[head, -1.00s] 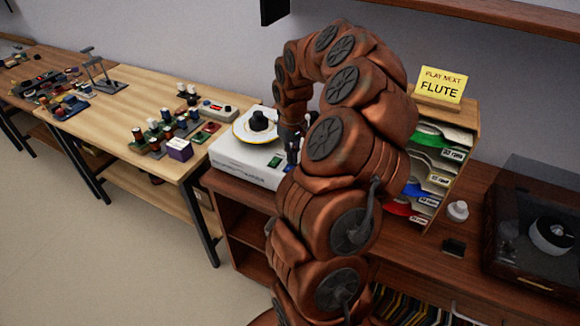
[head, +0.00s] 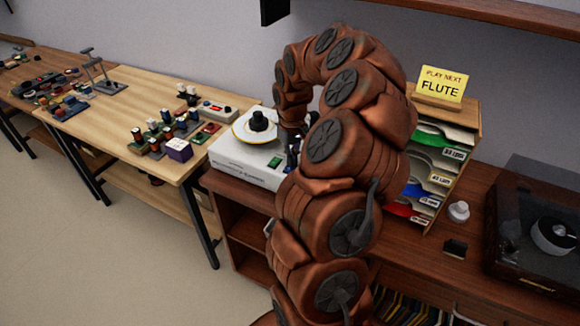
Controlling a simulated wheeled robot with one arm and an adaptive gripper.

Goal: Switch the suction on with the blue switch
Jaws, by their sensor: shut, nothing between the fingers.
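A white record-cleaning machine (head: 238,168) stands at the left end of the brown cabinet, with a record with a pale label and yellowish rim (head: 242,131) on top under a black knob-like clamp (head: 258,121). A green switch (head: 274,161) shows on its top near the front right. My dark gripper (head: 291,157) is low over that right part, just right of the green switch. Its fingers are small and partly hidden by my arm, and they look shut and empty. I cannot tell whether they touch the machine.
A wooden sorter (head: 472,118) with coloured sleeves and a yellow "FLUTE" sign (head: 442,84) stands right of my arm. A covered turntable (head: 548,236) is at far right. A wooden bench (head: 105,125) with small parts and a purple box (head: 179,149) is at left.

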